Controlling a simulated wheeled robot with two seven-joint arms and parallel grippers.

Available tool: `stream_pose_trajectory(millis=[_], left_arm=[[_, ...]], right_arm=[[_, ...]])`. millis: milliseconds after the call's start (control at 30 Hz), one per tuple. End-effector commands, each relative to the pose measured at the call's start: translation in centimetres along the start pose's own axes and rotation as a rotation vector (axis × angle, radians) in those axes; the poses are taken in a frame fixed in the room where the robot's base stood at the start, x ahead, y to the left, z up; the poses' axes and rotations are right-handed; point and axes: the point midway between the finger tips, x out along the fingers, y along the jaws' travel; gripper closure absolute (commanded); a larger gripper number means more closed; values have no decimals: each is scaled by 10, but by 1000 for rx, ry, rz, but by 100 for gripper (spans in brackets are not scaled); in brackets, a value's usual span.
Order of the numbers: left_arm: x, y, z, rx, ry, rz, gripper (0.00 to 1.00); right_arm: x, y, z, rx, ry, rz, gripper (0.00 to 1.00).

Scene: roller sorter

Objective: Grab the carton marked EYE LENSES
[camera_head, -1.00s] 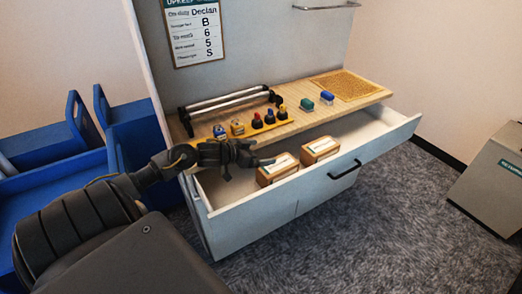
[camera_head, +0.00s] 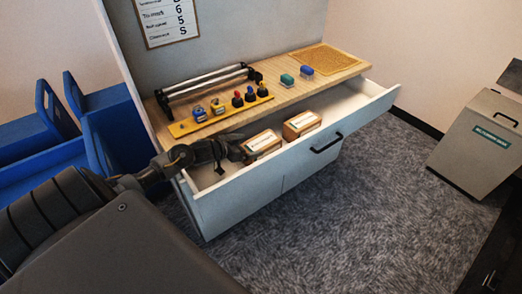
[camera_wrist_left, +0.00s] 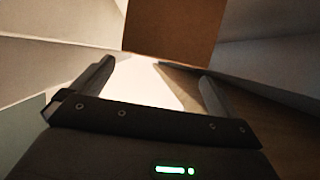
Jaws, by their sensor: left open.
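Two brown cartons with white labels on top sit in the open drawer (camera_head: 352,118). The nearer carton (camera_head: 262,146) is at the left and the other carton (camera_head: 302,124) is just right of it. The lettering on both labels is too small to read. My left gripper (camera_head: 236,150) is inside the drawer, just left of the nearer carton. In the left wrist view my left gripper (camera_wrist_left: 157,72) is open and empty, with a plain brown carton face (camera_wrist_left: 172,28) ahead, beyond the fingertips. My right gripper is not in view.
The drawer walls stand close around my left gripper. Blue bins (camera_head: 40,145) stand left, a grey bin (camera_head: 480,140) right.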

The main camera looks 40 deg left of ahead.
Motion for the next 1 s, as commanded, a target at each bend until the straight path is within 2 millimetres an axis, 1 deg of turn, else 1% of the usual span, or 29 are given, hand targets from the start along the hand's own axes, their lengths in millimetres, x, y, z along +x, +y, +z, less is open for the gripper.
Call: stream_pose_trajectory(millis=[300, 433, 633, 1000], left_arm=[[42, 0, -1, -3, 2, 1, 0], [49, 0, -1, 0, 1, 0, 0], [49, 0, 0, 0, 1, 1, 0], [49, 0, 0, 0, 0, 1, 48]], right_arm=[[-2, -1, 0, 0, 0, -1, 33], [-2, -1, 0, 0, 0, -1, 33], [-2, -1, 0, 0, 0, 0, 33], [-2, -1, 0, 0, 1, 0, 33]])
